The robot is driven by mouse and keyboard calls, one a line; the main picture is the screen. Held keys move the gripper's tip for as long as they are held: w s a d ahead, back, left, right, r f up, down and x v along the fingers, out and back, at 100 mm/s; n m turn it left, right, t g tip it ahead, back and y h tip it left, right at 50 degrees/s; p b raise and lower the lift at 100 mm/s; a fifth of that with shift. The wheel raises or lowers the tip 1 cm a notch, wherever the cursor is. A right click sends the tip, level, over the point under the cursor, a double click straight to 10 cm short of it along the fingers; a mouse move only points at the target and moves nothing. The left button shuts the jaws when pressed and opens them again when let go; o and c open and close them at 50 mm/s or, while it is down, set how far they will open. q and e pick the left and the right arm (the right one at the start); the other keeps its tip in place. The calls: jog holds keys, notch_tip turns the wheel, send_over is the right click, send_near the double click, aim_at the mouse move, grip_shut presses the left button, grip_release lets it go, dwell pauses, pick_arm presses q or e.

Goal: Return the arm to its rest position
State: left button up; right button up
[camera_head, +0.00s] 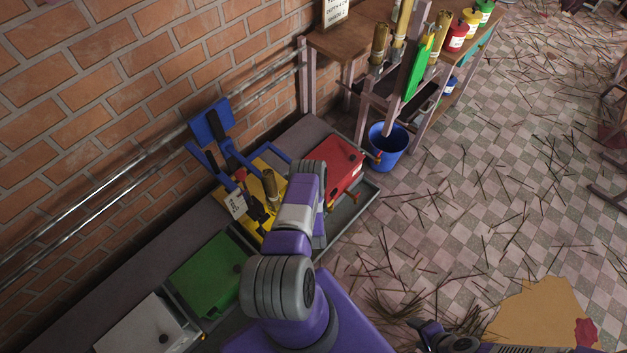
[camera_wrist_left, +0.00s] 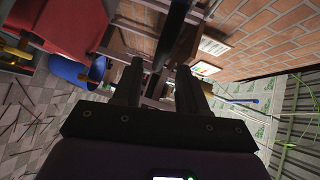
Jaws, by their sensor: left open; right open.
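My left arm (camera_head: 295,220) reaches up over the workbench in the head view, and its gripper is hidden behind its links there. In the left wrist view my left gripper (camera_wrist_left: 160,85) shows two dark fingers apart, with no object held between them. My right gripper (camera_head: 422,333) is low at the bottom edge of the head view, above the floor, dark and small. I see nothing held in it.
On the bench are a red box (camera_head: 337,164), a green box (camera_head: 207,273), a white box (camera_head: 143,326) and a blue-framed yellow device (camera_head: 232,187). A blue bucket (camera_head: 388,146) stands by the wooden rack (camera_head: 352,43). Scattered sticks cover the tiled floor (camera_head: 500,180).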

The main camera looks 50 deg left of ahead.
pick_arm(q)
jog(key=shift+v, duration=1.2)
jog(key=w+d+r+n+g+h, duration=0.1)
jog(key=w+d+n+h, duration=0.3)
jog(key=d, duration=0.6)
jog(key=w+d+n+g+h, duration=0.2)
jog(key=d+h, duration=0.5)
jog(key=d, duration=0.3)
jog(key=s+d+r+n+g+h, duration=0.1)
jog(key=s+d+r+g+h, duration=0.2)
jog(key=s+d, duration=0.3)
jog(key=s+d+r+n+g+h, duration=0.1)
jog(key=s+d+r+g+h, duration=0.2)
jog(key=s+d+r, duration=0.3)
jog(key=s+d, duration=0.1)
jog(key=d, duration=0.3)
jog(key=shift+s+d+r, duration=0.15)
jog(key=shift+s, duration=0.2)
